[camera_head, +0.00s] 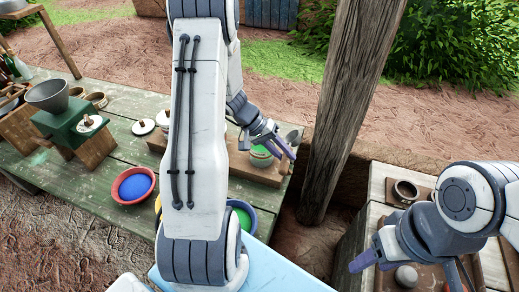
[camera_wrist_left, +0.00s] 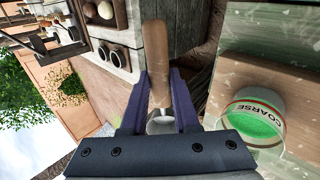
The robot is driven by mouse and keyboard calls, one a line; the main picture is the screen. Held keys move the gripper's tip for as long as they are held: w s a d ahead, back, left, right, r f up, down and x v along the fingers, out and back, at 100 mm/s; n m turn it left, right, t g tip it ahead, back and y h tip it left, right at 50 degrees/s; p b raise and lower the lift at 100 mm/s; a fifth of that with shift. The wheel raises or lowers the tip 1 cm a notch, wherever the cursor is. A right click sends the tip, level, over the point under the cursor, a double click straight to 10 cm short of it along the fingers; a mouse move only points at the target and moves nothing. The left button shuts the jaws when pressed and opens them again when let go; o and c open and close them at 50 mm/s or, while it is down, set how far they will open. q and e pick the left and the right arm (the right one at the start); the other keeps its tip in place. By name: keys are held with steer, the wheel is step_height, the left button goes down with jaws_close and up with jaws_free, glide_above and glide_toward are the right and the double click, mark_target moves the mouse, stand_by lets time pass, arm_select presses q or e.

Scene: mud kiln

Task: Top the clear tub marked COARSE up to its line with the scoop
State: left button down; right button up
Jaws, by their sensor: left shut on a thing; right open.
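The clear tub marked COARSE (camera_wrist_left: 255,115) holds green grains and has a red line near its label. In the head view the tub (camera_head: 261,156) stands on a wooden board, partly behind my left gripper (camera_head: 283,146). My left gripper (camera_wrist_left: 158,100) is shut on the scoop (camera_wrist_left: 155,48), which has a wooden handle and a metal bowl partly hidden between the fingers. My right gripper (camera_head: 408,268) is open, low at the right.
A red bowl of blue grains (camera_head: 134,184) and a bowl of green grains (camera_head: 241,214) stand on the green table (camera_head: 100,180); my left arm hides part of it. A wooden post (camera_head: 345,105) rises right of the table. A small jar (camera_head: 405,191) stands on the right-hand bench.

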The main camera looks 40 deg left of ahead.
arm_select(q)
steer(key=a+r+m+g+y+p, duration=0.1)
steer(key=a+r+g+y+p, duration=0.1)
steer(key=a+y+p, duration=0.4)
steer(key=r+y+p, duration=0.1)
steer(key=p, duration=0.1)
steer(key=shift+s+a+r+g+y+p, duration=0.15)
steer(key=shift+s+a+g+y+p, duration=0.15)
steer(key=shift+s+g+p, duration=0.1)
stand_by(0.4)
steer(key=shift+w, duration=0.1)
stand_by(0.8)
stand_by(0.3)
